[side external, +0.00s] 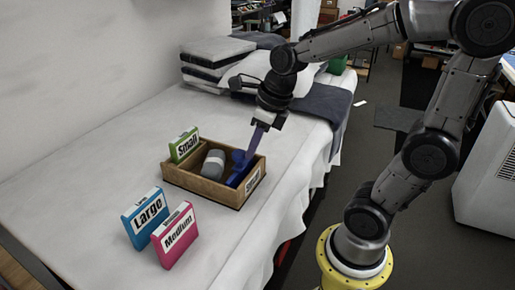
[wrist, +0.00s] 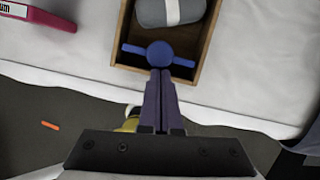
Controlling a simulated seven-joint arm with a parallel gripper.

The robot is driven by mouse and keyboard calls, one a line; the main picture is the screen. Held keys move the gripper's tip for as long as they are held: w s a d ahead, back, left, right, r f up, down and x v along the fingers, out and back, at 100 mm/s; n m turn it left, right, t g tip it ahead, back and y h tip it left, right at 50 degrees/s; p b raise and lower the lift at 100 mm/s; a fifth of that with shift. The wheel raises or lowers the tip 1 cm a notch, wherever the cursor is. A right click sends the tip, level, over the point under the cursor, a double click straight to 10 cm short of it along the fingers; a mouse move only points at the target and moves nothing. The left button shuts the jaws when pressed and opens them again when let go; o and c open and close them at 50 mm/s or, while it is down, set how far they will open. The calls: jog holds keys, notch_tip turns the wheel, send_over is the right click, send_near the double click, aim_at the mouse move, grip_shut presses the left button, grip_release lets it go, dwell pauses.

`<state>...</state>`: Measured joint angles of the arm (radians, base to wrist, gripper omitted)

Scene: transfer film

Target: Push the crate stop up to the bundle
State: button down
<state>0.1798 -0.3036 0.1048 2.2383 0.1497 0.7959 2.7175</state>
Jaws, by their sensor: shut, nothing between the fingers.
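The wooden crate (side external: 196,189) stands on the white-covered table; its rim also shows in the wrist view (wrist: 204,45). A grey bundle with a pale band (side external: 213,164) lies inside it, and its near part shows in the wrist view (wrist: 168,12). The blue crate stop (side external: 236,168), a bar with a round knob (wrist: 160,54), is inside the crate with a gap between it and the bundle. My gripper (wrist: 160,78) is shut and empty, its fingertips right at the knob; in the side view it reaches down into the crate (side external: 249,152). Exact contact is hard to tell.
A green "Small" box (side external: 184,145) stands beside the crate. Blue "Large" (side external: 146,217) and pink "Medium" (side external: 175,236) boxes stand at the front. Folded stacks and pillows (side external: 214,60) lie at the back. The table between has free room.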

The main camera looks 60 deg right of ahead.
jog(key=w, duration=0.6)
jog(key=shift+w, duration=0.4)
jog(key=shift+s, duration=0.1)
